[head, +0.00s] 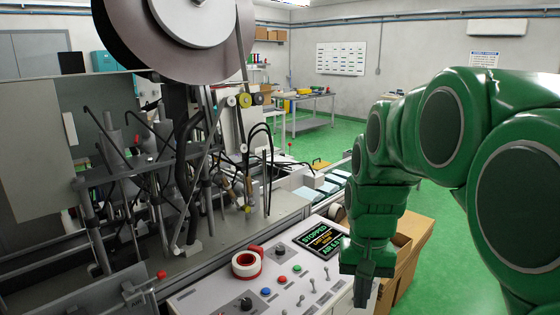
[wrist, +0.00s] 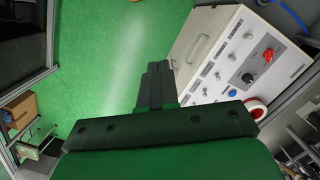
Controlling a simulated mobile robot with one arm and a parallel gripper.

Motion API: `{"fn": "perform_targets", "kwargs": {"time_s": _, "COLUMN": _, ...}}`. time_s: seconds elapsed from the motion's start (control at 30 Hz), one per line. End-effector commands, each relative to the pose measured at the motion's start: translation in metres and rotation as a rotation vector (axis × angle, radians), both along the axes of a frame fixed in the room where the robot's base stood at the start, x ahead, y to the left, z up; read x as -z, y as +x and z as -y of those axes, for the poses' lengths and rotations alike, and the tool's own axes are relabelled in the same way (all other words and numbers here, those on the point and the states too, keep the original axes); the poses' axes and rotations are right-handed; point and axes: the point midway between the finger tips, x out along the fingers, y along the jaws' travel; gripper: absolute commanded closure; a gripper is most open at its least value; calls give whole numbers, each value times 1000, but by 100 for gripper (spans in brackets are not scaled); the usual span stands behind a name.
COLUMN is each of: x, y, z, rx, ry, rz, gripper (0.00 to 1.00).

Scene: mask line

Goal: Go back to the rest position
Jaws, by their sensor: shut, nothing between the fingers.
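My green arm comes in from the right in the head view. My gripper (head: 366,285) points down beside the right end of the control panel, above the floor side. Its fingers are together with nothing between them. In the wrist view my gripper (wrist: 155,75) shows as dark closed fingers against the green floor, with the white panel box just to its right. I cannot tell how far the fingers are from the panel's edge.
The control panel (head: 225,290) carries buttons, switches, a screen (head: 320,239) reading "STOPPED" and a red-and-white tape roll (head: 246,264). The mask machine (head: 150,170) fills the left. Cardboard boxes (head: 408,240) stand behind my gripper. Green floor (head: 445,270) lies open to the right.

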Motion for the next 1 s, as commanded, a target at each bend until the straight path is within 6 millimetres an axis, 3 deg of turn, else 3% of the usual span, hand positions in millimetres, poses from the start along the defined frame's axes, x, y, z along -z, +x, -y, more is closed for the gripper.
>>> {"fn": "perform_targets", "kwargs": {"time_s": 0.1, "x": 2, "y": -32, "z": -1, "rx": -23, "ry": -1, "rz": -5, "gripper": 100}}
{"fn": "perform_targets", "kwargs": {"time_s": 0.6, "x": 26, "y": -155, "z": -4, "rx": -119, "ry": -2, "rz": -23, "gripper": 100}}
{"fn": "perform_targets", "kwargs": {"time_s": 0.8, "x": 38, "y": -191, "z": -4, "rx": -147, "ry": -2, "rz": -28, "gripper": 100}}
{"fn": "perform_targets", "kwargs": {"time_s": 1.0, "x": 44, "y": -206, "z": -3, "rx": -159, "ry": -2, "rz": -30, "gripper": 100}}
